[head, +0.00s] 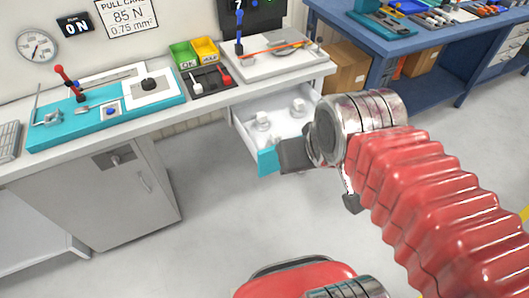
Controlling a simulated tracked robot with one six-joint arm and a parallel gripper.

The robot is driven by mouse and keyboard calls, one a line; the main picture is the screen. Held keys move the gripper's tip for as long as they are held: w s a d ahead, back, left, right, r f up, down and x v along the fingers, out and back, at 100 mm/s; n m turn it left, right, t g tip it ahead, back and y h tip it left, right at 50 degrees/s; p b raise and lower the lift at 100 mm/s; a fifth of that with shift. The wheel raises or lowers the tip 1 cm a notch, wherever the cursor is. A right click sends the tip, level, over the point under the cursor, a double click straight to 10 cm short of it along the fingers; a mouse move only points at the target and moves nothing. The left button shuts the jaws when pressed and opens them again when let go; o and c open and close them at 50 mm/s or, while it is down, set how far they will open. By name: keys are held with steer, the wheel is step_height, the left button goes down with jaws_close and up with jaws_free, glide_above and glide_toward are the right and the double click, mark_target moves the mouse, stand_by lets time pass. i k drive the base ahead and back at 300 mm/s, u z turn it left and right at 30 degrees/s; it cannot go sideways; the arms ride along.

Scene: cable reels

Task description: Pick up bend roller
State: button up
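Several small white roller-like pieces lie in an open drawer (246,140) under the bench; one (262,121) is at the left and another (298,107) is further back. I cannot tell for sure which of them is the bend roller. My gripper (318,180) is at the drawer's front right, above the floor side of its teal front (267,161). Its two dark fingers are spread well apart, with nothing seen between them. My wrist hides the right part of the drawer.
The bench above the drawer carries a teal fixture (105,120), a black tray (208,80), green (184,55) and yellow (206,50) bins and a white tray (262,64). A blue bench (440,45) with cardboard boxes (347,66) beneath stands behind. The floor in front is clear.

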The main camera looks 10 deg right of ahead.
mark_target(276, 137)
steer(key=u, duration=0.4)
steer(key=k, duration=0.55)
steer(key=u, duration=0.75)
steer(key=k, duration=0.45)
steer(key=u, duration=0.2)
steer(key=i, duration=0.9)
steer(key=z, duration=0.5)
steer(key=i, duration=0.75)
steer(key=z, duration=0.4)
steer(key=i, duration=0.75)
steer(key=z, duration=0.2)
